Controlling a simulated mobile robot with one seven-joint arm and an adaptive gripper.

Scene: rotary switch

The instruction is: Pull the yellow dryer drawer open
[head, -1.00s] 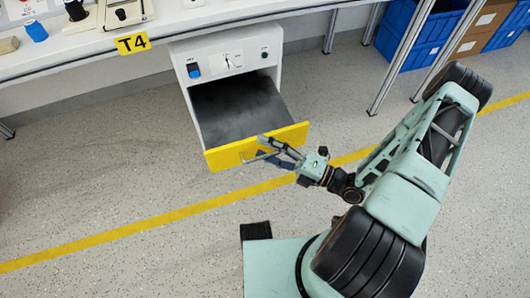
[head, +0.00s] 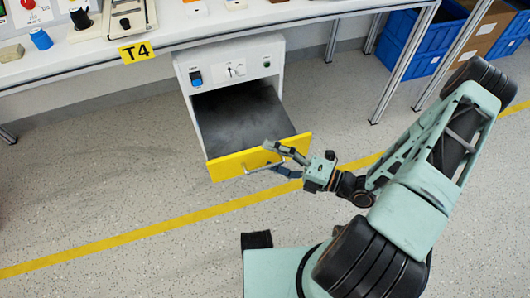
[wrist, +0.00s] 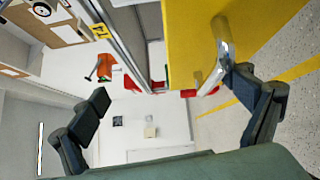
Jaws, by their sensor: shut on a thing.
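The yellow drawer front (head: 232,166) stands well out from the white dryer cabinet (head: 275,50), and the dark inside of the drawer (head: 240,115) shows. A metal bar handle (head: 258,167) is on the front; in the wrist view the handle (wrist: 221,45) shows beside the yellow front (wrist: 190,40). My gripper (head: 268,158) is at the right end of the handle. In the wrist view my gripper's fingers (wrist: 168,92) are spread wide with a clear gap between them. The handle's end is close to the right finger; I cannot tell whether they touch.
A workbench with a T4 label (head: 135,52) runs over the cabinet. Metal table legs (head: 405,60) and blue crates (head: 415,45) stand at the right. The floor in front of the drawer is clear, with a yellow line (head: 150,230) across it.

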